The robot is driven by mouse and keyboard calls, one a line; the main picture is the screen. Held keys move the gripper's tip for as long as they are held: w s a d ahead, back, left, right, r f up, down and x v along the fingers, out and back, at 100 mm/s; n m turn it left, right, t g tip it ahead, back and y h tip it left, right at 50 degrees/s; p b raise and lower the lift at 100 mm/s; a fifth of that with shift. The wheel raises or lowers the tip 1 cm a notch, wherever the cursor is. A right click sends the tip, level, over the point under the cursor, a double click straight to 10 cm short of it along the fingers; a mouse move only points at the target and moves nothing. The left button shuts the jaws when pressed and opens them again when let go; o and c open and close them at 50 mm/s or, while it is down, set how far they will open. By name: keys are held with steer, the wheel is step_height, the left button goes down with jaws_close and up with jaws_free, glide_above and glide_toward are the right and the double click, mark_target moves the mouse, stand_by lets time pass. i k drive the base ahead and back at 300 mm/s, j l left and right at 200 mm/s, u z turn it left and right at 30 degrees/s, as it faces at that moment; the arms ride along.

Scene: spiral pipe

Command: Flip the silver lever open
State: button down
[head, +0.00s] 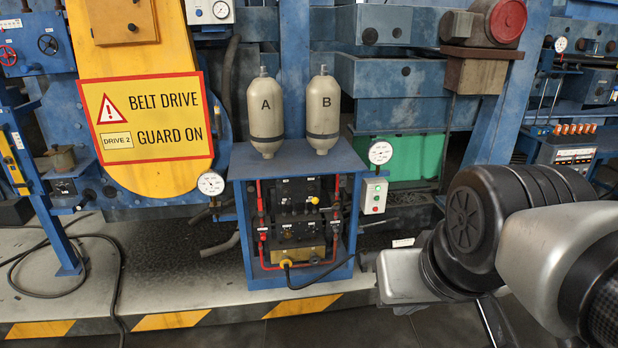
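The blue cabinet (296,163) stands in the middle of the head view, with a dark control panel (296,196) in its open front. The panel carries small knobs, red fittings and a yellow knob (314,200). I cannot clearly make out a silver lever; the small pale fittings on the panel are too small to tell apart. My gripper (398,276) appears low, right of the cabinet, at the end of my arm. Its fingers are not clear, so I cannot tell whether it is open or shut. I see nothing held in it.
Two beige bottles, A (265,115) and B (323,113), stand on the cabinet. Gauges (211,184) (380,153) flank it, with a small button box (374,196) at its right. A black cable (112,268) lies at left. Striped edging (185,319) and floor lie in front.

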mark_target(326, 209)
steer(key=i+l, duration=0.25)
steer(key=i, duration=0.25)
steer(key=i+l, duration=0.3)
steer(key=i, duration=0.2)
steer(key=i+l, duration=0.25)
steer(key=i, duration=0.25)
steer(key=i+l, duration=0.3)
steer(key=i, duration=0.2)
steer(key=i+l, duration=0.25)
steer(key=i, duration=0.25)
steer(key=l+z, duration=0.05)
